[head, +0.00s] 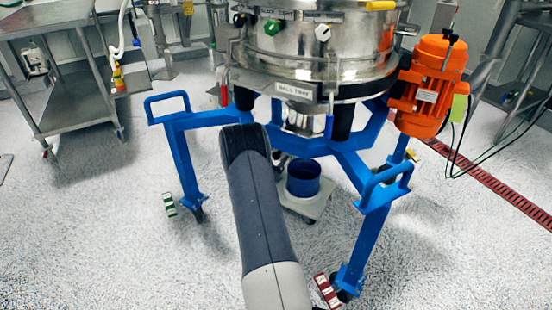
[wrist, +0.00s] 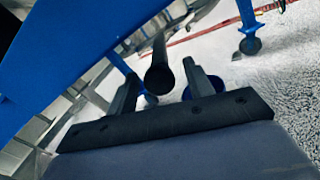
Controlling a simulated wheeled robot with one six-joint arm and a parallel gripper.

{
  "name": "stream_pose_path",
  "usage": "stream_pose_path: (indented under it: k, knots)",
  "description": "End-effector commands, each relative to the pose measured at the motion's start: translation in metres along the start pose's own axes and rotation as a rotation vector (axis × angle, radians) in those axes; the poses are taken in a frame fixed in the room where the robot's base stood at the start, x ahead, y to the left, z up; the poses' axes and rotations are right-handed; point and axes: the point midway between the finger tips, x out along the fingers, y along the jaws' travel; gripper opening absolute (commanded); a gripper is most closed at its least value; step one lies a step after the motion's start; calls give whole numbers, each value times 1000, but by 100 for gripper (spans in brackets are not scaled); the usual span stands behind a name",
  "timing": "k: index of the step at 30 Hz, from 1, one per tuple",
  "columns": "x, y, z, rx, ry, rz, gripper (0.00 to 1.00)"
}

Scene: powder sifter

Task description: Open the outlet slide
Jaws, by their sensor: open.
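The steel sifter (head: 325,45) stands on a blue frame (head: 180,140), with its steel outlet (head: 305,118) low under the drum. The slide itself cannot be made out in the head view, where my arm covers part of the underside. In the wrist view, my gripper (wrist: 160,70) is open, with one dark finger on each side of a black, round-ended bar (wrist: 158,80). The bar looks like a handle, perhaps the slide's. I see gaps beside it and cannot tell its depth between the fingers. My gripper is hidden in the head view.
A blue container (head: 304,178) stands on a pale dolly below the outlet. Blue frame beams lie close at left in the wrist view (wrist: 70,50). An orange motor (head: 428,88) hangs at the sifter's right. A steel table (head: 60,90) stands at left; open floor lies between.

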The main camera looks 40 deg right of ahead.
Motion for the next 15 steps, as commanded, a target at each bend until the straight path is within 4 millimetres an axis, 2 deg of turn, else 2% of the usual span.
stream_pose_path:
  k: [9,15]
  knots:
    - [3,0,0,0,1,0,49]
    - [2,0,0,0,1,0,32]
